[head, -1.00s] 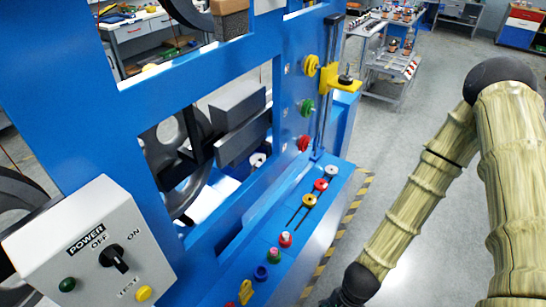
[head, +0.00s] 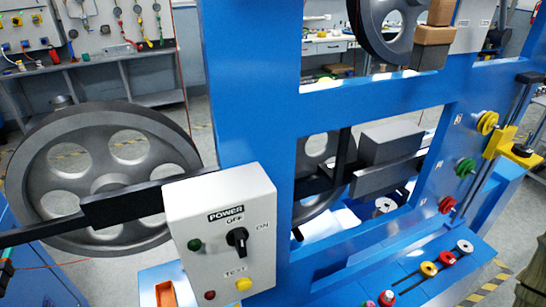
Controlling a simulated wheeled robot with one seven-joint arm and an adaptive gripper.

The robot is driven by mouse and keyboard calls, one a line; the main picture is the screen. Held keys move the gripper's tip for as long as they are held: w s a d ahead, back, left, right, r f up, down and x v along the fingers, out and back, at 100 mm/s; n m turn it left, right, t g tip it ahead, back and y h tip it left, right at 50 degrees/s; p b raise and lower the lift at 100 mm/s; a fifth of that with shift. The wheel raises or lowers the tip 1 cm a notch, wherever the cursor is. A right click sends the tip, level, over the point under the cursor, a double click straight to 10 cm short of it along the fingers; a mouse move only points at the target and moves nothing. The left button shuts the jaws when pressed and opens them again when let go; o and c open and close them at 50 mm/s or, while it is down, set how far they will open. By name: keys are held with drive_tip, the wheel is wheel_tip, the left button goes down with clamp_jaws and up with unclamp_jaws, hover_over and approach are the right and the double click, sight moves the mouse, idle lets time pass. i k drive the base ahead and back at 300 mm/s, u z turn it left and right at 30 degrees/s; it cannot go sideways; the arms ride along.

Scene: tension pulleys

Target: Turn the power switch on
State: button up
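The power switch (head: 237,240) is a black rotary knob on the front of a white control box (head: 187,265). The box carries the labels POWER, OFF, ON and TEST. The knob stands roughly upright, near the OFF label, with ON to its upper right. A green button (head: 194,245) is left of the knob; a yellow button (head: 244,284) and a red one (head: 209,295) are below. My gripper is not in view. A sliver of my arm shows at the right edge, well away from the box.
The box is mounted on a blue frame (head: 240,80). A large grey pulley wheel (head: 60,163) and a dark bar stand left of it. Coloured knobs such as the green one (head: 465,168) line the frame at the right. The lower ledge carries several pegs.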

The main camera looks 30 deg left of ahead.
sight(237, 237)
drive_tip(key=z, duration=1.2)
drive_tip(key=k, duration=0.9)
drive_tip(key=u, duration=1.5)
drive_tip(key=i, duration=0.5)
drive_tip(key=u, duration=0.05)
